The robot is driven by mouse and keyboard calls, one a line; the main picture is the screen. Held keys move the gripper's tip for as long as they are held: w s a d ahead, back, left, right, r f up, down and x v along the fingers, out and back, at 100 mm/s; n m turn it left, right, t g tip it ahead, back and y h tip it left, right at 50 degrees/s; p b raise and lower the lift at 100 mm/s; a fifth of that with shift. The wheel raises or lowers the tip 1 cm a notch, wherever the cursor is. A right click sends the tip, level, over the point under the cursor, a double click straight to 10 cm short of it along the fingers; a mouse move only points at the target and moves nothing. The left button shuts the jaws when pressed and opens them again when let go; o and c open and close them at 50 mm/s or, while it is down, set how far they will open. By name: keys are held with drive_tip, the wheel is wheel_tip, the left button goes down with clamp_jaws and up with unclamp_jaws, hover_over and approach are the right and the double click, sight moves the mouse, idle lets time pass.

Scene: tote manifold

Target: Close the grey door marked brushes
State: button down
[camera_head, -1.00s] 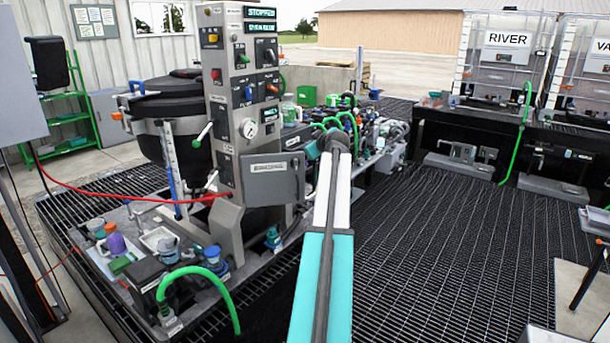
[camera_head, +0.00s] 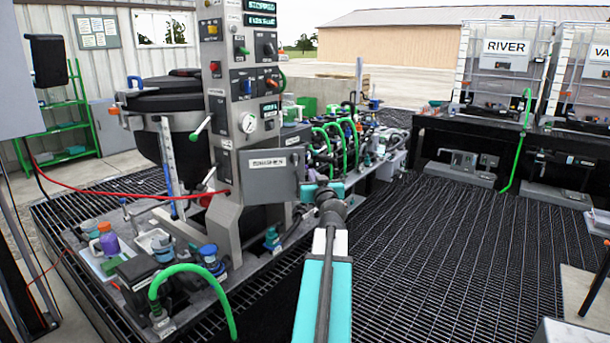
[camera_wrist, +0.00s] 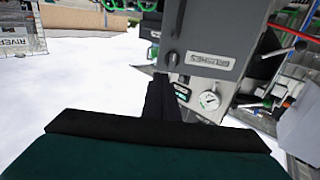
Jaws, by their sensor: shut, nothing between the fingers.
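The grey door (camera_head: 270,182) is a flat panel with a white label, too small to read surely. It stands out from the right side of the grey control column (camera_head: 228,110), ajar, with a dark space below and behind it. In the wrist view the door (camera_wrist: 205,30) fills the top middle, its label toward the lower edge. My gripper (camera_head: 309,191) is at the door's right edge; I cannot tell whether it touches. In the wrist view its dark fingers (camera_wrist: 163,90) are together and empty, close to the door's corner.
A pressure gauge (camera_head: 248,122) and several switches are on the column. Green hoses (camera_head: 335,145) and fittings crowd the bench behind my gripper. A green hose (camera_head: 190,270) arches at the front left. The dark grating (camera_head: 440,250) to the right is clear.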

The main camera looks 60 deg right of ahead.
wheel_tip(320, 180, down, 3)
drive_tip(key=shift+r+b, duration=0.15)
drive_tip(key=shift+b, duration=0.35)
drive_tip(key=shift+w+d, duration=0.1)
drive_tip(key=p, duration=0.5)
approach(302, 164)
drive_tip(key=shift+x, duration=3.25)
drive_tip(key=shift+d+b, duration=0.1)
drive_tip(key=shift+b, duration=0.25)
